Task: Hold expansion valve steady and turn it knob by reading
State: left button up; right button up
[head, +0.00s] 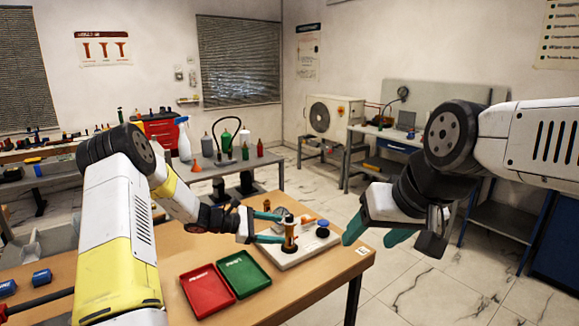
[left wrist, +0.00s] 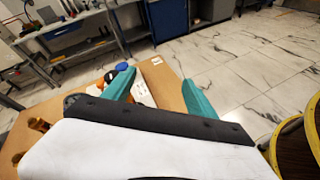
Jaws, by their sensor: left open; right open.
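The expansion valve seems to be the upright brass-and-dark fitting (head: 289,236) on a pale base plate (head: 308,247) near the table's far right corner. A blue round cap (head: 322,229) and an orange part stand beside it; the cap also shows behind a finger in the left wrist view (left wrist: 122,67). My left gripper (head: 280,228) is open, its teal fingertips close to the fitting's left side; I cannot tell whether they touch it. The left wrist view shows the fingers apart with nothing gripped. My right gripper (head: 376,236) is open and empty, right of the plate and apart from it.
A red tray (head: 206,290) and a green tray (head: 242,273) lie on the wooden table (head: 300,293) in front of the plate. Blue pieces (head: 41,277) lie at the left. A bench with bottles (head: 212,165) stands behind. Marble floor is open to the right.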

aim_at(288, 241)
pick_arm(q)
jog(key=w+a+f+n+t, duration=0.1)
jog(key=w+f+n, duration=0.1)
jog(key=f, duration=0.2)
jog(key=w+a+f+n+t, duration=0.1)
jog(key=w+f+n+t, duration=0.1)
jog(key=f+n, duration=0.1)
jog(key=w+a+f+n+t, duration=0.1)
jog(key=w+f+n+t, duration=0.1)
jog(key=f, duration=0.3)
jog(key=shift+w+a+f+n, duration=0.15)
jog(key=shift+a+f+n, duration=0.25)
jog(key=shift+n, duration=0.2)
jog(key=shift+r+x, duration=0.2)
jog(key=shift+x, duration=4.7)
jog(key=shift+c, duration=0.5)
